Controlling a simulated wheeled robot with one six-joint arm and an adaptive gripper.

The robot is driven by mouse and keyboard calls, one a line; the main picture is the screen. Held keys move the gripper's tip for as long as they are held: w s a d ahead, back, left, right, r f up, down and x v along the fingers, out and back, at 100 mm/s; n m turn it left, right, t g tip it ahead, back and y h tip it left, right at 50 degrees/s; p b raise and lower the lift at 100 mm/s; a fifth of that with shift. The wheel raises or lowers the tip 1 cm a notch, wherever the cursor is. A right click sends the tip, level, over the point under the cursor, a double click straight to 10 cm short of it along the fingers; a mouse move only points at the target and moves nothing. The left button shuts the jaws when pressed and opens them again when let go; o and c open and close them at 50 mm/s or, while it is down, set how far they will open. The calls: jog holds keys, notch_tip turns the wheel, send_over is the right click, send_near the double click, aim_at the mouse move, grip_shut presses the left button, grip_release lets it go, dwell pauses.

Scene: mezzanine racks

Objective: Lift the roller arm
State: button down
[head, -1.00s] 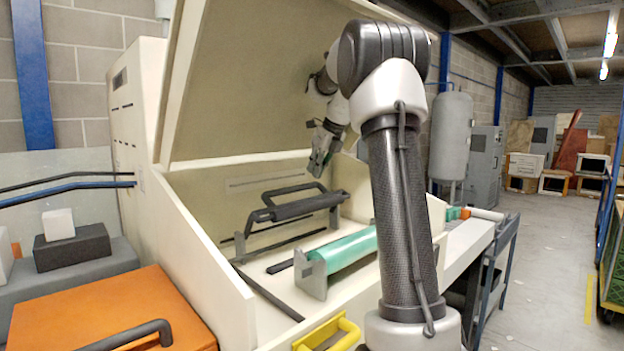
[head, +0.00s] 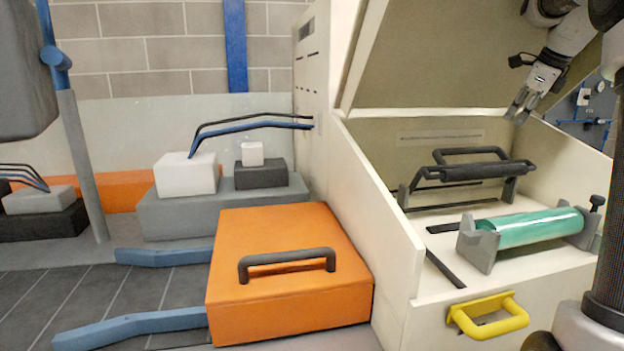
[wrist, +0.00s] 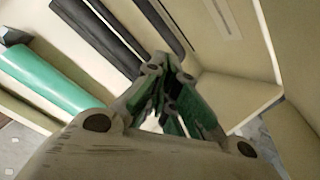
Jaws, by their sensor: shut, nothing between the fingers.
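The roller arm (head: 474,171) is a dark bar with a raised loop handle (head: 470,153) behind it. It lies low across the inside of the open cream machine, at the back. In the wrist view the dark bars of the roller arm (wrist: 112,38) run at the upper left, apart from my fingers. My gripper (head: 518,113) hangs above and to the right of the roller arm, pointing down. It is shut and empty. In the wrist view its green-padded fingertips (wrist: 170,100) are together.
A green roller (head: 535,228) sits in grey brackets in front of the roller arm. The machine's lid (head: 450,60) stands open overhead. A yellow handle (head: 488,316) sticks out at the front. An orange box (head: 285,240) with a black handle stands at the left.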

jog(key=s+a+f+n, duration=0.5)
jog(key=s+n, duration=0.4)
jog(key=s, duration=0.2)
jog(key=s+a+f+n, duration=0.5)
jog(key=s+n, duration=0.4)
jog(key=s, duration=0.2)
jog(key=s+a+f+n+g, duration=0.1)
jog(key=s+a+f+n, duration=0.4)
jog(key=s+a+n, duration=0.2)
jog(key=s+n, duration=0.2)
jog(key=s, duration=0.2)
jog(key=shift+s+a+f+h, duration=0.15)
jog(key=shift+s+a+h, duration=0.15)
jog(key=shift+a+h, duration=0.1)
jog(key=c, duration=2.2)
grip_release()
